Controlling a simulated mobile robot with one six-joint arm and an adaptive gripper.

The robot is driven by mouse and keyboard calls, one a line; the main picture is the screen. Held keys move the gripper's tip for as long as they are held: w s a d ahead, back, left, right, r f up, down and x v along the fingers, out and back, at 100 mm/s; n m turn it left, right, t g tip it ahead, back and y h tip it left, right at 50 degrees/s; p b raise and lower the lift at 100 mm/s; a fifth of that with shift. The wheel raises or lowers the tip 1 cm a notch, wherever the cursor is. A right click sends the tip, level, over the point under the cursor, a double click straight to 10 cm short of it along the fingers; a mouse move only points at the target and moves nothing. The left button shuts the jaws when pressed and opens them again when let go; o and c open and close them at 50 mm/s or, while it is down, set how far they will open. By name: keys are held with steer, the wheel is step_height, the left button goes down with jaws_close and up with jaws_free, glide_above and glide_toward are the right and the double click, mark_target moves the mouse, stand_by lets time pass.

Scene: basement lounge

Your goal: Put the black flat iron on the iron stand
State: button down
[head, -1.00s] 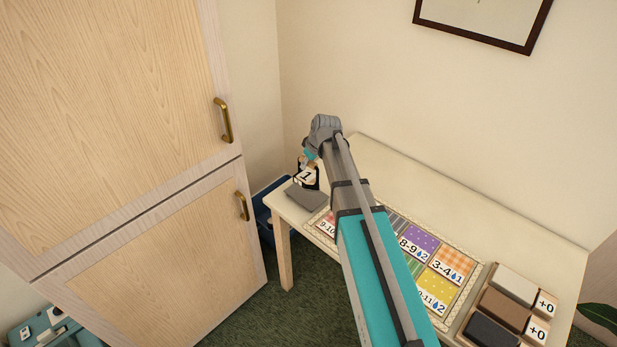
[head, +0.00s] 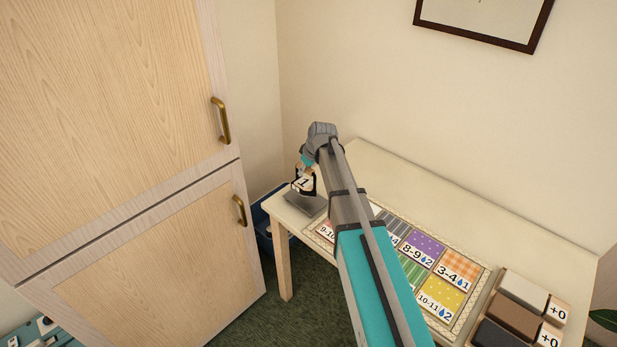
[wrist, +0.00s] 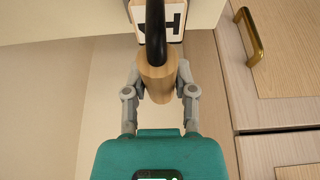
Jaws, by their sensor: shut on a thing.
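My gripper (wrist: 157,95) is shut on the tan wooden grip (wrist: 157,78) of the black flat iron, with one grey finger on each side. The iron's black curved bar (wrist: 155,30) runs up from the grip in the wrist view, in front of a light tag with a black mark. In the head view the iron, with its "1" tag (head: 304,184), is upright below my gripper at the table's left corner. A grey flat slab (head: 304,204) shows directly under it. I cannot tell whether this is the iron stand or the iron's base, or whether they touch.
A pale table (head: 400,185) carries a board of patterned, numbered squares (head: 440,277). White, brown and dark blocks with "+0" tags (head: 521,293) sit at its right. A wooden cabinet (head: 150,230) stands left. A blue bin (head: 265,228) is on the floor beside the table.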

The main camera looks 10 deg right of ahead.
mark_target(305, 182)
steer(key=shift+f, duration=0.1)
steer(key=shift+w+f+b, duration=0.4)
steer(key=shift+f+b, duration=0.05)
steer(key=shift+b, duration=0.05)
steer(key=shift+f+b, duration=1.5)
steer(key=shift+f, duration=0.15)
steer(key=shift+c, duration=2.1)
jaws_free()
steer(key=shift+r, duration=0.25)
steer(key=p+v, duration=1.1)
steer(key=v, duration=0.1)
